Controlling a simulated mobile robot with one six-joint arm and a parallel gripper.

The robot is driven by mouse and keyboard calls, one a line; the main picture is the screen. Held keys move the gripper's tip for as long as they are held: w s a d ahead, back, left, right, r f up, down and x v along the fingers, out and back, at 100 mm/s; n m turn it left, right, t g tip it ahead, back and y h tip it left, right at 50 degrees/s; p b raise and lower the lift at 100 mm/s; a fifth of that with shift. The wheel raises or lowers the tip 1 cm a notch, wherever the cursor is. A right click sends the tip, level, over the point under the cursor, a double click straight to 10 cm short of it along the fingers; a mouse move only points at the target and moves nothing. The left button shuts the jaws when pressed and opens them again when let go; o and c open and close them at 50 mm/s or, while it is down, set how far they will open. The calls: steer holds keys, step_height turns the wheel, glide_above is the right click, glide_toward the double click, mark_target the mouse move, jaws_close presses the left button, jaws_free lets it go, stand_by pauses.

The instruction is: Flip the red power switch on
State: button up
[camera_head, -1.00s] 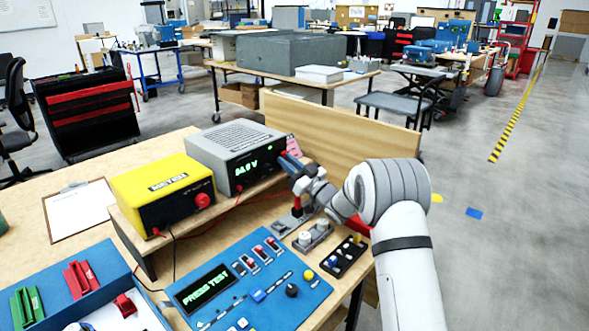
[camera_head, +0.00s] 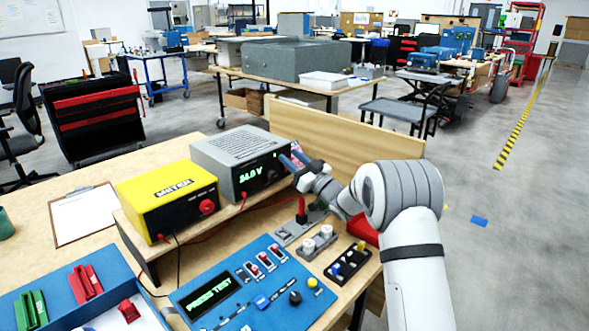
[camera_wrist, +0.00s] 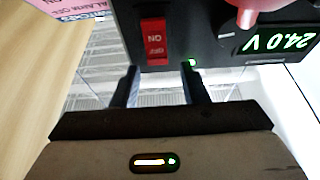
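The red power switch (camera_wrist: 154,42) is a rocker marked ON and OFF on the dark front of the grey power supply (camera_head: 238,150). In the wrist view it appears upside down, just beyond my gripper (camera_wrist: 160,82). My gripper's two dark fingers are apart with nothing between them, pointing at the panel just beside the switch. I cannot tell whether the fingertips touch the panel. A small green light glows next to the switch, and the display reads 24.0 V. In the head view my gripper (camera_head: 292,163) is at the supply's right front and the switch cannot be made out.
A yellow meter (camera_head: 165,200) stands left of the supply on the wooden shelf. A blue panel (camera_head: 250,287) reading PRESS TEST lies in front. A pink labelled card (camera_wrist: 75,8) is beside the supply. A wooden board (camera_head: 345,145) stands behind my arm.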

step_height(320, 180, up, 6)
steer(key=shift+r, duration=0.25)
